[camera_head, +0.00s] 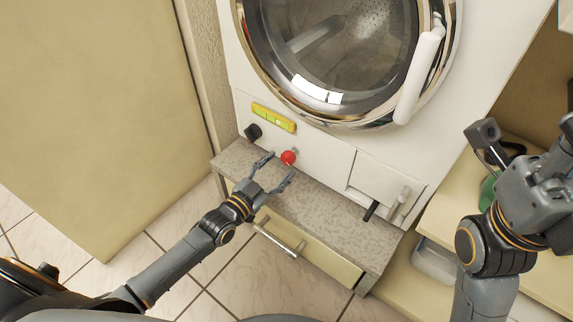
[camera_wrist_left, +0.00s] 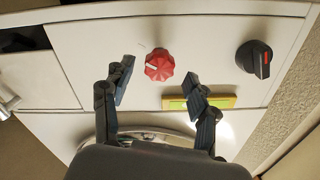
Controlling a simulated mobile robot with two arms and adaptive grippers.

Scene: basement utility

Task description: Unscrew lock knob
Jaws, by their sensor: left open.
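The red knob (camera_head: 288,157) is on the white front panel of the washing machine, low down below the round door. In the left wrist view the red knob (camera_wrist_left: 159,65) is fluted, with a white mark on its face. My left gripper (camera_head: 278,164) is open just in front of it. In the wrist view its two fingers (camera_wrist_left: 159,84) stand apart on either side of the knob, and no contact shows. My right gripper (camera_head: 484,140) is at the right of the head view, away from the knob; its finger state is unclear.
A black knob (camera_head: 253,132) and a yellow level (camera_head: 273,117) sit left of the red knob. A small hatch (camera_head: 385,179) with a handle is at the right. A speckled ledge (camera_head: 330,215) with a drawer (camera_head: 310,262) runs below. A tan panel (camera_head: 90,110) stands left.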

